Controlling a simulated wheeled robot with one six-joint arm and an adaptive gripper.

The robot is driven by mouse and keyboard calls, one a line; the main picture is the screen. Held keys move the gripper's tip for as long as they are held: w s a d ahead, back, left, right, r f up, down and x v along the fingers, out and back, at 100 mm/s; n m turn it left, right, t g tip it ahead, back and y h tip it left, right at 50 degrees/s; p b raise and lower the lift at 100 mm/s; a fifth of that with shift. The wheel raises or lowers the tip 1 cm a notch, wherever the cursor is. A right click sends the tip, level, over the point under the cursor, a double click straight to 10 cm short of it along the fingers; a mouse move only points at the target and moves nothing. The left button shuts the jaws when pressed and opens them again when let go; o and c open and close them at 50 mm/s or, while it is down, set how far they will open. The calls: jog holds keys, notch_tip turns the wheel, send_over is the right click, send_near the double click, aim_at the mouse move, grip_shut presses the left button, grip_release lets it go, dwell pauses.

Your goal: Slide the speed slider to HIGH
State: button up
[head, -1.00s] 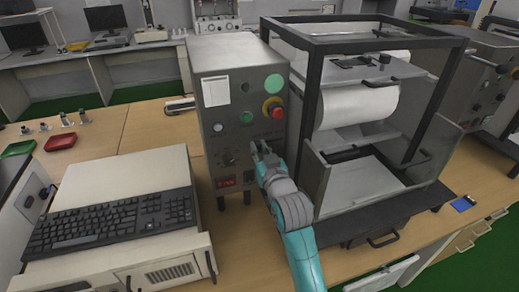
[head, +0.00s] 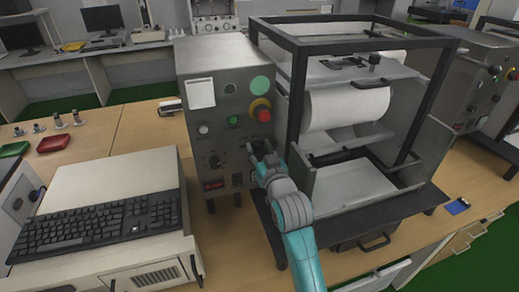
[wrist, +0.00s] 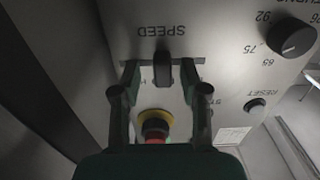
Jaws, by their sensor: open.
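The speed slider is a small black knob (wrist: 162,70) on a grey control panel (wrist: 220,40), under an upside-down SPEED label in the wrist view. It sits near the middle of its short horizontal slot. Part of a label below the slot shows, but the fingers hide much of it. My gripper (wrist: 163,80) is open, with one finger on each side of the knob. I cannot tell whether either finger touches it. In the head view my gripper (head: 260,150) is at the lower right of the cabinet front (head: 193,115) and hides the slider.
A red and yellow emergency stop (head: 261,110) is above my gripper. A rotary dial (wrist: 291,37) and a RESET button (wrist: 255,105) are beside the slider. A black-framed machine (head: 297,80) stands close on the right; a keyboard (head: 95,222) lies at left.

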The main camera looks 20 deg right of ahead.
jog(key=s, duration=1.2)
